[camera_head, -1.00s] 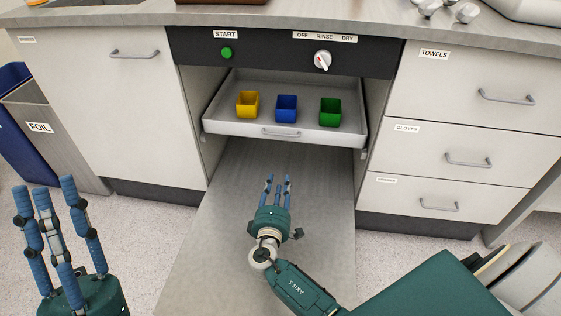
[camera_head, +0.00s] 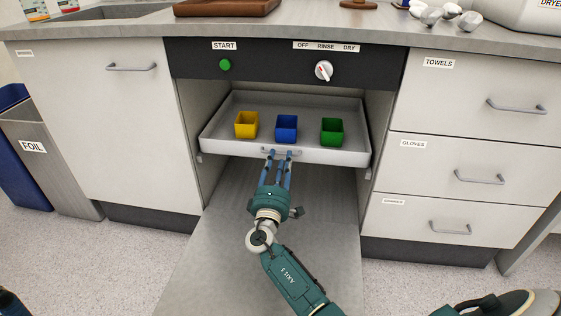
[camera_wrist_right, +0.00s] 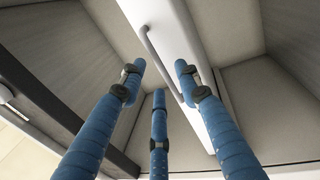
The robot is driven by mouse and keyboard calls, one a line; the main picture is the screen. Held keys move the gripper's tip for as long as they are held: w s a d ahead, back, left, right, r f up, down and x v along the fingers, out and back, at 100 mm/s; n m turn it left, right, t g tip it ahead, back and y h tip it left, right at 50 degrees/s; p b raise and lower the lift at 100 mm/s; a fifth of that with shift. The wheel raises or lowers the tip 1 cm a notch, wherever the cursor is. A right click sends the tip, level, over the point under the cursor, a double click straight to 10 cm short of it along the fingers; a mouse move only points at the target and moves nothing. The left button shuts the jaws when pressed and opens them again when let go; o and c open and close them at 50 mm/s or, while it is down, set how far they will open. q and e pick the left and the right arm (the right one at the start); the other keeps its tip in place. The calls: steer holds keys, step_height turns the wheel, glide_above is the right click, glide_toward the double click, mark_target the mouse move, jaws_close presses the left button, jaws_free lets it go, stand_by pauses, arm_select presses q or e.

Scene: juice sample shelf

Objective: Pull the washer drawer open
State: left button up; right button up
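The washer drawer (camera_head: 345,157) is a pale tray under the black control panel, standing partly out of the cabinet above the lowered door panel. Its small grey bar handle (camera_head: 283,151) is on the front face. My right gripper (camera_head: 275,160) is at this handle in the head view, its blue fingers pointing up at the drawer front. In the right wrist view the handle (camera_wrist_right: 158,62) shows beyond the spread fingers (camera_wrist_right: 160,80), with no grip on it visible; contact is unclear. Only a dark bit of my left gripper (camera_head: 10,304) shows at the lower left corner.
Yellow (camera_head: 246,125), blue (camera_head: 286,129) and green (camera_head: 332,132) cups stand in the drawer. The lowered door panel (camera_head: 320,225) lies below it. Closed drawers (camera_head: 470,100) are to the right, and a foil bin (camera_head: 45,150) is at the left.

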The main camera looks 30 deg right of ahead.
steer(key=shift+w+d+r, duration=0.1)
steer(key=shift+w+d, duration=0.25)
steer(key=shift+w, duration=0.15)
jaws_close()
